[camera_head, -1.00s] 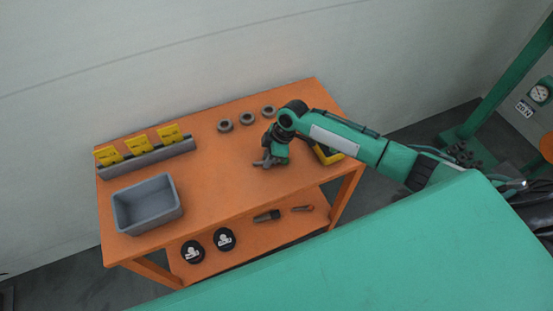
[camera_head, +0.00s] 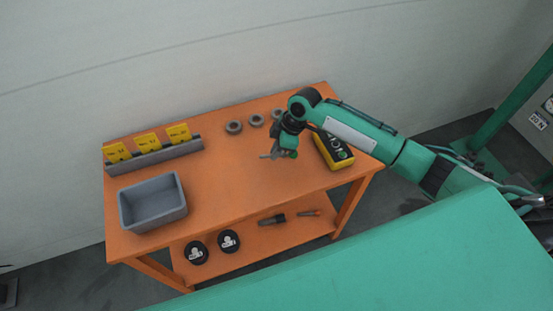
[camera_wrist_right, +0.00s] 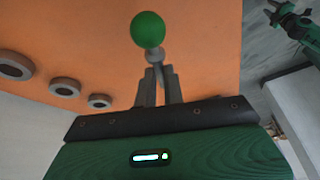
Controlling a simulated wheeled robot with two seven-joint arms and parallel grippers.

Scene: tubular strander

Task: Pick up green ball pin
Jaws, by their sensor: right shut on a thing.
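The green ball pin (camera_wrist_right: 148,30) shows in the right wrist view, its ball beyond the fingertips and its grey stem between them. My right gripper (camera_wrist_right: 155,78) is shut on the stem. In the head view my right gripper (camera_head: 270,156) is over the right part of the orange table (camera_head: 235,175), and the pin is too small to make out clearly there. A green arm end with dark jaws, seemingly my left gripper (camera_wrist_right: 275,14), shows at the upper right of the right wrist view. Its opening is unclear.
Several grey rings (camera_head: 234,126) stand along the table's back. A yellow control box (camera_head: 333,151) is right of the gripper. A grey bin (camera_head: 152,203) and a rack with yellow cards (camera_head: 155,158) are at left. The table's middle is clear.

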